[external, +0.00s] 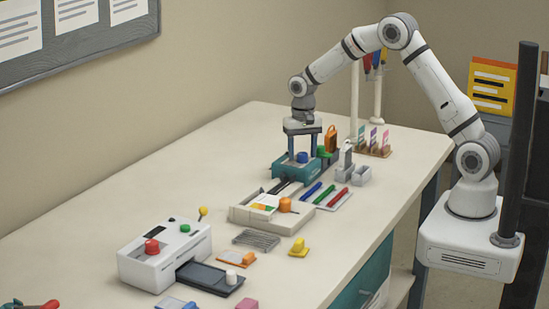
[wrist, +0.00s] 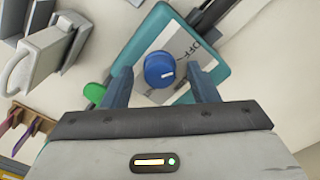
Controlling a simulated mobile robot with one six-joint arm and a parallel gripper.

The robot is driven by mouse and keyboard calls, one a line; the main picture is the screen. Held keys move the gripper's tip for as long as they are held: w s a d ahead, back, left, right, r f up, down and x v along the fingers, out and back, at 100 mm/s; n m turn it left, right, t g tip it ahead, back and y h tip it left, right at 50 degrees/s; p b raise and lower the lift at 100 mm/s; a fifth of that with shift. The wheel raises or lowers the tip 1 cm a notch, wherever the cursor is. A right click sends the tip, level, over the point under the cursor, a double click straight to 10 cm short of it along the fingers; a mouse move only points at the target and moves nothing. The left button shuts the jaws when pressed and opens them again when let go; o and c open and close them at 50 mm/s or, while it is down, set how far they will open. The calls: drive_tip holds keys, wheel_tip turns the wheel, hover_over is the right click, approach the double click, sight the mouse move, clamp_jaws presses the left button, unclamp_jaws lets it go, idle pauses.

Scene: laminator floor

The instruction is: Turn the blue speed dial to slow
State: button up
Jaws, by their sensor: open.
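The blue dial (wrist: 159,69) sits on a white label plate on top of the teal laminator box (wrist: 134,50). A pale mark shows on the dial's right side in the wrist view, and dark lettering is partly visible on the label. In the external view the dial (external: 302,157) and teal box (external: 286,172) are near the middle of the table. My gripper (external: 303,143) points down over the box. In the wrist view my open gripper (wrist: 160,75) has one finger on each side of the dial, with gaps visible. Whether the fingertips reach the dial's height is unclear.
A green part (wrist: 95,93) lies close by my left finger in the wrist view. Grey holders (external: 345,164) and an orange tag (external: 331,138) stand right of the box. A tray with coloured pens (external: 330,196) lies in front. The table's left rear is clear.

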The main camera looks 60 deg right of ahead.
drive_tip(key=c, duration=1)
drive_tip(key=shift+m, duration=0.4)
drive_tip(key=m+b, duration=0.2)
drive_tip(key=m, duration=0.3)
drive_tip(key=shift+m, duration=0.3)
drive_tip(key=m+b, duration=0.1)
drive_tip(key=m, duration=0.4)
drive_tip(key=shift+r, duration=0.1)
drive_tip(key=shift+m, duration=0.3)
drive_tip(key=o, duration=1)
